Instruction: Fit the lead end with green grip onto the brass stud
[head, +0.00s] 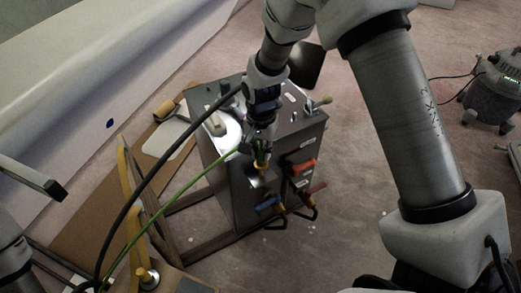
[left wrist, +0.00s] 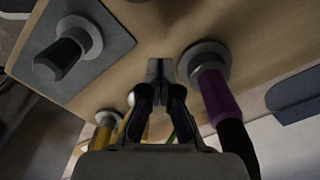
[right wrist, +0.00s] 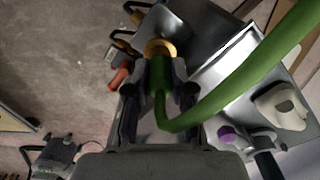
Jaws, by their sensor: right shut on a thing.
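My right gripper (head: 259,150) is shut on the green grip of a lead end, at the front upper edge of a grey box. In the right wrist view the green grip (right wrist: 160,103) sits between the fingers (right wrist: 160,78), and its green cable bends away to the right. A round brass-coloured part (right wrist: 160,47) shows just beyond the fingertips. I cannot tell whether it is the lead's own end or the brass stud, or whether the two touch. My left gripper (left wrist: 160,70) looks shut and empty, close to a wooden board.
The grey box (head: 232,180) carries orange (head: 301,167) and blue (head: 269,202) handles on its front. A purple grip (left wrist: 217,97) and a black knob (left wrist: 58,58) stand on the wooden board (left wrist: 180,25). A dark cable crosses near the green one. A vacuum (head: 492,90) stands far right.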

